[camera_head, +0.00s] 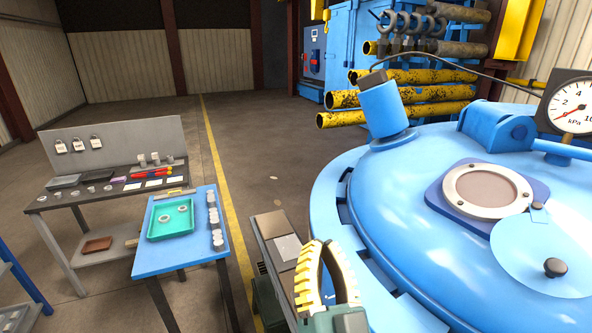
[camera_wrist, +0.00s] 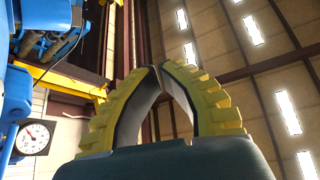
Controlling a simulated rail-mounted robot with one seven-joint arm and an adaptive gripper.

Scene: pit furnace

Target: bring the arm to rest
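My gripper (camera_head: 325,245) points upward in the lower middle of the head view, in front of the near left edge of the blue furnace lid (camera_head: 400,210). Its yellow ribbed fingers arch together at the tips. In the wrist view my gripper (camera_wrist: 158,68) shows its two fingertips meeting, with nothing held between them. The rest of my arm is mostly out of view.
A blue table (camera_head: 180,256) with a green tray (camera_head: 171,219) stands left, before a grey workbench (camera_head: 60,201). The lid carries a blue cylinder (camera_head: 384,108), a round window (camera_head: 486,190) and a pressure gauge (camera_head: 574,107). Open floor (camera_head: 255,140) lies behind.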

